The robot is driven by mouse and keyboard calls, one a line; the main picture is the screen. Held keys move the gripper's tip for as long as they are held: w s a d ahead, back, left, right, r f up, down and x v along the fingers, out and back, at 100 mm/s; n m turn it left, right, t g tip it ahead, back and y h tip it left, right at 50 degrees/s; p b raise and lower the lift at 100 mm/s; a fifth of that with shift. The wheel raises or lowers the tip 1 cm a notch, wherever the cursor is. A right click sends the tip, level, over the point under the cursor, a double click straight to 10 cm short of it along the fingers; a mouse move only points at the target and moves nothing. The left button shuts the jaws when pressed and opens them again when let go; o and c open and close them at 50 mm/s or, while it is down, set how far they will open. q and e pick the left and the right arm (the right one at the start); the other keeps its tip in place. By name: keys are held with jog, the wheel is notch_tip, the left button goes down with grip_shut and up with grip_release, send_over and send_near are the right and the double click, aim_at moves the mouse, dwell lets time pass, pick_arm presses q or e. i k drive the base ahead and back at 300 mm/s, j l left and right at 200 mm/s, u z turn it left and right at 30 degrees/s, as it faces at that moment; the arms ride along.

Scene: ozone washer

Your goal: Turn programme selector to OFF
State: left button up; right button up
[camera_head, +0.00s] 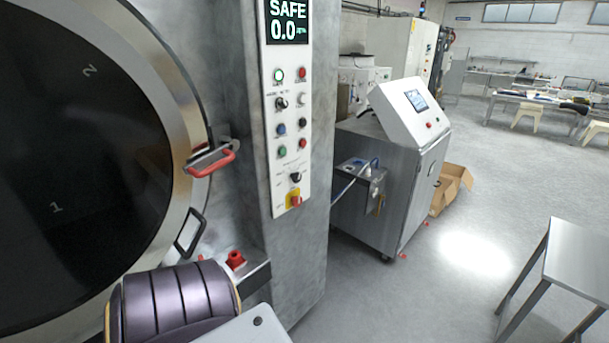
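A tall white control panel (285,130) is on the grey washer cabinet, left of centre in the head view. Low on it is a black rotary knob (295,177) with small labels around it, which looks like the programme selector. The labels and the knob's exact position are too small to read. A second black knob (281,103) sits higher on the panel, under the top lamps. A red handle on a yellow plate (294,198) is just below the lower knob. Neither gripper shows, and nothing touches the panel.
A display (288,21) above reads SAFE 0.0. The large round door (75,160) with a red-handled latch (213,163) is at left. A grey console cabinet (390,175) stands right of the washer. A metal table (578,255) is at right; floor between them is clear.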

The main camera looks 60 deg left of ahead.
aim_at(296, 176)
jog(key=i+l+u, duration=0.1)
jog(key=i+u, duration=0.3)
jog(key=i+l+u, duration=0.2)
jog(key=u, duration=0.25)
jog(key=i+l+u, duration=0.25)
jog(key=u, duration=0.2)
jog(key=i+l+u, duration=0.2)
jog(key=u, duration=0.25)
jog(key=i+l+u, duration=0.15)
jog(key=l+u, duration=0.95)
jog(key=l, duration=0.3)
jog(key=i, duration=0.05)
